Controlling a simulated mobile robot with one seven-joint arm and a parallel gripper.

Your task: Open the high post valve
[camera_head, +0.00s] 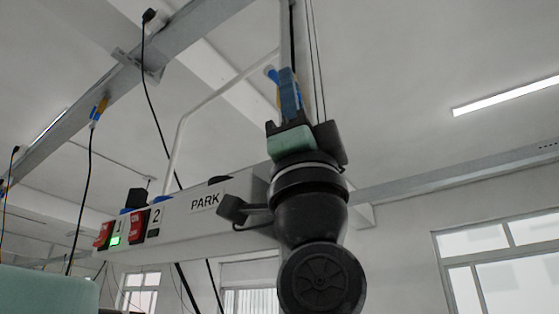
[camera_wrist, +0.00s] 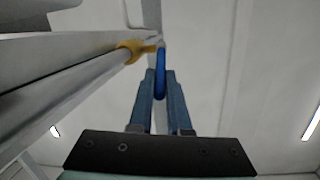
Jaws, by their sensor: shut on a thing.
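The high post valve has a yellow body (camera_wrist: 135,50) and a blue handle (camera_wrist: 161,85). In the wrist view the body sits on a grey pipe and the handle hangs down between my fingers. My gripper (camera_wrist: 160,73) has blue-grey fingers and is shut on the handle, one finger on each side. The rest of the valve is mostly hidden there behind the fingers.
A grey panel marked PARK (camera_head: 205,203) with red switches (camera_head: 137,228) and a green light stands left of and behind my arm. A blue and yellow fitting (camera_head: 98,110) with a cable hangs at left. A metal beam (camera_head: 430,172) runs right. Thin cables hang beside the post.

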